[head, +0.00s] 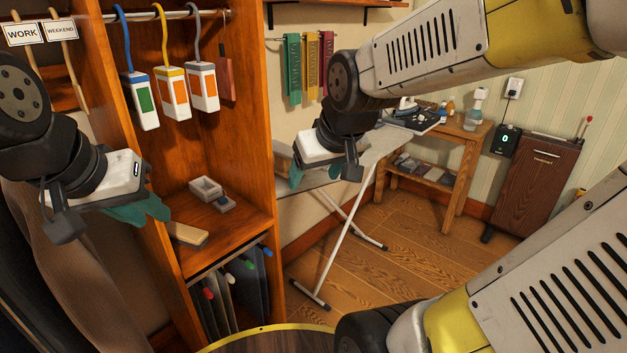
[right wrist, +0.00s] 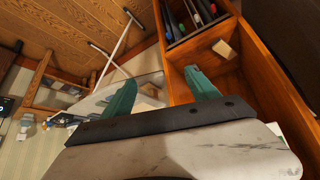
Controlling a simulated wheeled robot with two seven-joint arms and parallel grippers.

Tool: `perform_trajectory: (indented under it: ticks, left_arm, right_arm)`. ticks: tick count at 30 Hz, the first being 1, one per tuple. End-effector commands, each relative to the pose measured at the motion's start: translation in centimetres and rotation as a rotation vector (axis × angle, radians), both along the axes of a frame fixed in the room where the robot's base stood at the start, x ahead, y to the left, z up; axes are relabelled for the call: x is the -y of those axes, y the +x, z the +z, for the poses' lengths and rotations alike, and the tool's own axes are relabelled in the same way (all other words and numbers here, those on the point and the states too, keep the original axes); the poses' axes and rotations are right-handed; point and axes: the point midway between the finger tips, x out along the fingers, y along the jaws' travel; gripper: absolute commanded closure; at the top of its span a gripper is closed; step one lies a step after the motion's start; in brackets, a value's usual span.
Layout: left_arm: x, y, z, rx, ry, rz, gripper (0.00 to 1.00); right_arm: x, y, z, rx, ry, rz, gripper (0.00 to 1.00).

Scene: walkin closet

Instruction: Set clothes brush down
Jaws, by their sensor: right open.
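A light wooden block-like piece that looks like the clothes brush (head: 187,234) lies on the cabinet shelf (head: 232,230), near its front left edge. In the right wrist view a similar pale piece (right wrist: 224,49) lies on the shelf, apart from my fingers. My right gripper (head: 315,173) is open in front of the cabinet's right side; its teal fingers stand apart with nothing seen between them in the right wrist view (right wrist: 162,82). My left gripper (head: 140,211) is at the left, in front of the cabinet post. Its fingers overlap in view, so its opening is unclear.
Folders stand below the shelf. An ironing board (head: 372,148) stands right of the cabinet, with open floor (head: 400,255) in front.

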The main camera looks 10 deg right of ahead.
Motion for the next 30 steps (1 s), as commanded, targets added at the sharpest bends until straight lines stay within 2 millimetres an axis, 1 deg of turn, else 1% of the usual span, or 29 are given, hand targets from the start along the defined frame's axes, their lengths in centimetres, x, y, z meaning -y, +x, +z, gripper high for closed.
perform_trajectory:
  ticks: [1,3,6,9,12,30]
  left_arm:
    - [0.0,0.0,0.0,0.0,0.0,0.0,0.74]
    - [0.0,0.0,0.0,0.0,0.0,0.0,0.74]
    - [0.0,0.0,0.0,0.0,0.0,0.0,0.74]
    - [0.0,0.0,0.0,0.0,0.0,0.0,0.74]
    - [0.0,0.0,0.0,0.0,0.0,0.0,0.74]
    - [0.0,0.0,0.0,0.0,0.0,0.0,0.74]
  right_arm:
    - [0.2,-2.1,0.9,-0.004,0.036,-0.029,0.31]
    - [0.3,-4.4,1.3,-0.028,0.082,-0.059,0.31]
    - [0.2,-6.7,1.7,-0.051,0.131,-0.082,0.31]
    - [0.1,-7.9,1.8,-0.067,0.156,-0.091,0.31]
    - [0.0,-8.2,1.8,-0.072,0.163,-0.094,0.31]
    - [0.1,-8.2,1.8,-0.071,0.161,-0.093,0.31]
